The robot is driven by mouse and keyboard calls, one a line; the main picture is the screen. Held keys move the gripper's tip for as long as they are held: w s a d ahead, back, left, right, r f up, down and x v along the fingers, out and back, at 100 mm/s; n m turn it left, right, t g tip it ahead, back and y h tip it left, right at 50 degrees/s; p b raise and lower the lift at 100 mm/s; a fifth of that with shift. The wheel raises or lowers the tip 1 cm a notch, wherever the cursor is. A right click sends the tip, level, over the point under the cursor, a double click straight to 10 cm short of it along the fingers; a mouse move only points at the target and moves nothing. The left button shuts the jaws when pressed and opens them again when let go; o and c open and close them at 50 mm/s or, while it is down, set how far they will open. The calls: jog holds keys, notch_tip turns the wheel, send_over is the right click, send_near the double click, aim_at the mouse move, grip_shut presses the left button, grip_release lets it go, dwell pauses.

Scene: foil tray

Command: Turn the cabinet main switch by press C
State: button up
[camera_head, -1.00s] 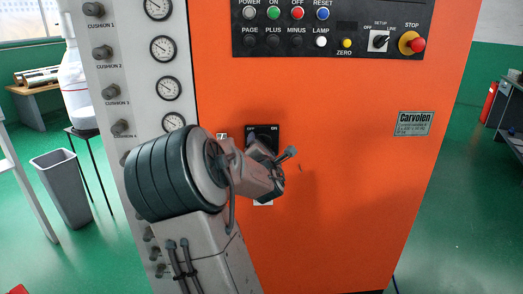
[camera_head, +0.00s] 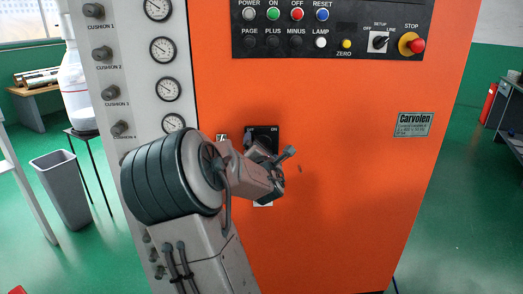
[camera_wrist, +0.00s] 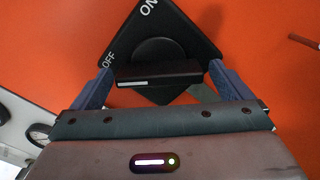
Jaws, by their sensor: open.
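The main switch (camera_head: 262,135) is a black plate on the orange cabinet front, partly hidden behind my gripper (camera_head: 278,178) in the head view. In the wrist view the switch plate (camera_wrist: 178,30) looks tilted, with ON and OFF printed on it. Its black handle (camera_wrist: 160,76), with a white line near one end, lies between my two blue fingers (camera_wrist: 160,70). The fingers are open, one on each side of the handle. I cannot tell whether either finger touches it.
The orange cabinet (camera_head: 340,200) stands upright. A black button panel (camera_head: 340,28) with a red stop knob (camera_head: 417,45) is above. A grey gauge panel (camera_head: 115,70) stands left of the arm.

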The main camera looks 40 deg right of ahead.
jog(key=p+v, duration=0.3)
jog(key=v, duration=1.1)
jog(key=shift+w, duration=0.1)
jog(key=a+f+m+g+y+p, duration=0.2)
jog(key=a+m+g+y, duration=0.15)
jog(key=a+m, duration=0.2)
jog(key=a+f+m+g+y+p, duration=0.2)
jog(key=a+m+y, duration=0.3)
jog(key=a, duration=0.2)
jog(key=s+a+r+m+g+y+p, duration=0.1)
jog(key=s+a+r+m+g+p, duration=0.1)
jog(key=s+a+m, duration=0.3)
jog(key=s+a+r+m+g+y+p, duration=0.1)
jog(key=s+a+r+m+g, duration=0.3)
jog(key=s+a, duration=0.5)
jog(key=shift+s+r+m+p, duration=0.15)
jog(key=shift+s+m+p, duration=0.3)
jog(key=shift+s+p, duration=0.25)
